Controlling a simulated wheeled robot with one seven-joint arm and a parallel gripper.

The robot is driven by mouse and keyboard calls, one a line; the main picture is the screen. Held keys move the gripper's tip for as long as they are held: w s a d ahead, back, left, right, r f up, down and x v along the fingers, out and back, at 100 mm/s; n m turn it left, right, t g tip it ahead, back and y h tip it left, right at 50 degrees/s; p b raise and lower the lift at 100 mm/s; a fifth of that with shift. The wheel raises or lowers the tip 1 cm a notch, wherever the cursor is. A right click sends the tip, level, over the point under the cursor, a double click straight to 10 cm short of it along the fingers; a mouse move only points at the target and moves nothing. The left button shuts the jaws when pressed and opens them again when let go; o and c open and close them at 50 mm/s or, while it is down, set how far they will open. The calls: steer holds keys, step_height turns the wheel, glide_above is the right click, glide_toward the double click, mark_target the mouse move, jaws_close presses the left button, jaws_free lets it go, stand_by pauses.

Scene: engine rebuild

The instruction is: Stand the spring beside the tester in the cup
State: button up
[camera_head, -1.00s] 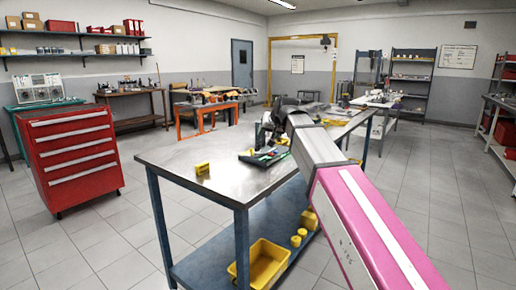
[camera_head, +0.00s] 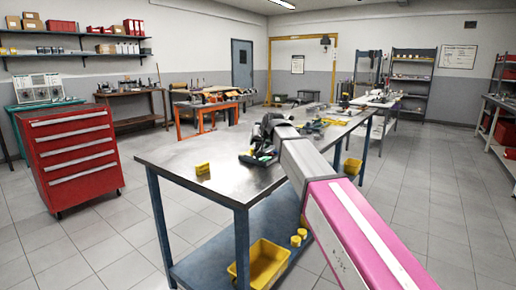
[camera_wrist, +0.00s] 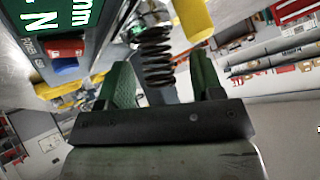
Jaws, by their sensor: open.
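In the wrist view, the dark coil spring (camera_wrist: 157,55) shows between and beyond the green-lined fingers of my gripper (camera_wrist: 160,78). The fingers are open, with a gap visible on both sides of the spring. The tester (camera_wrist: 75,20) fills the upper left, with a green display marked mm and N and red and blue buttons. In the head view my gripper (camera_head: 260,155) is low over the steel workbench (camera_head: 180,150), and my arm hides part of the bench. I cannot make out the cup in either view.
A yellow block (camera_head: 202,168) sits on the bench's near left, with bare steel around it. Several tools and parts (camera_head: 315,126) lie farther along the bench. A yellow bin (camera_head: 262,262) is on the lower shelf. A red drawer cabinet (camera_head: 72,155) stands left.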

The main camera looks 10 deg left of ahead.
steer(key=c, duration=1.1)
steer(key=shift+o, duration=0.2)
steer(key=shift+r, duration=0.15)
